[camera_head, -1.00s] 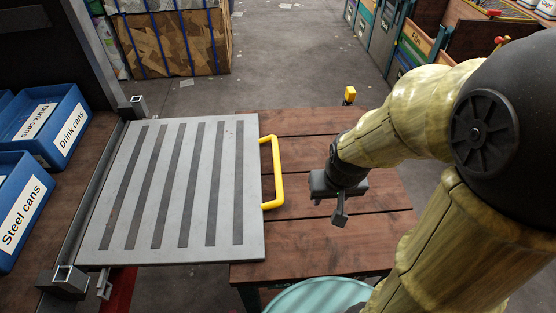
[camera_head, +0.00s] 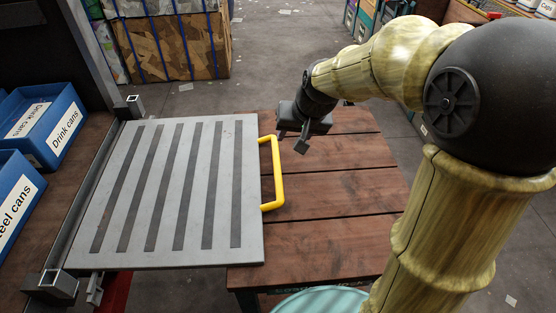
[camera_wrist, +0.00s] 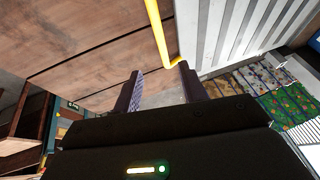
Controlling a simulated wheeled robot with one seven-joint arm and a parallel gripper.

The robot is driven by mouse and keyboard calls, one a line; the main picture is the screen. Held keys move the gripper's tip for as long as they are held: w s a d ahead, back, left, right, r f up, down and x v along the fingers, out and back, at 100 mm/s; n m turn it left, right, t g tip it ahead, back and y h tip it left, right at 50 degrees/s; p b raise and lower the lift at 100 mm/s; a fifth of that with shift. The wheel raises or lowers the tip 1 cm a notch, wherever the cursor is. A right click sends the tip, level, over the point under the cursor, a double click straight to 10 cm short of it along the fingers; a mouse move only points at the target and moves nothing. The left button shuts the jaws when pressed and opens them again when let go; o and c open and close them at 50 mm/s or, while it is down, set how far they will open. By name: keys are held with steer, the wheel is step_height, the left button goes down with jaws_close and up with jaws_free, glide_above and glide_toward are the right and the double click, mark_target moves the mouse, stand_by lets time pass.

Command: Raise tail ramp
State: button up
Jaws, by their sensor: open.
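The tail ramp (camera_head: 225,190) is a grey plate with dark grip strips, lying flat with its right edge at the wooden deck. Its yellow handle (camera_head: 278,172) stands at its right edge. My gripper (camera_head: 302,146) is open and empty, just right of the handle's far end and apart from it in the head view. In the wrist view, my gripper's two fingers (camera_wrist: 160,88) are spread, and the yellow handle (camera_wrist: 158,35) runs down toward the gap between them. The ramp (camera_wrist: 225,35) shows at upper right there.
A wooden slatted deck (camera_head: 330,235) lies right of the ramp. Blue bins (camera_head: 45,122) labelled for cans stand at left, beside the hinge rail (camera_head: 92,195). A strapped crate (camera_head: 170,45) stands at the back.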

mark_target(277, 162)
steer(key=x, duration=1.7)
steer(key=shift+w, duration=0.1)
jaws_close()
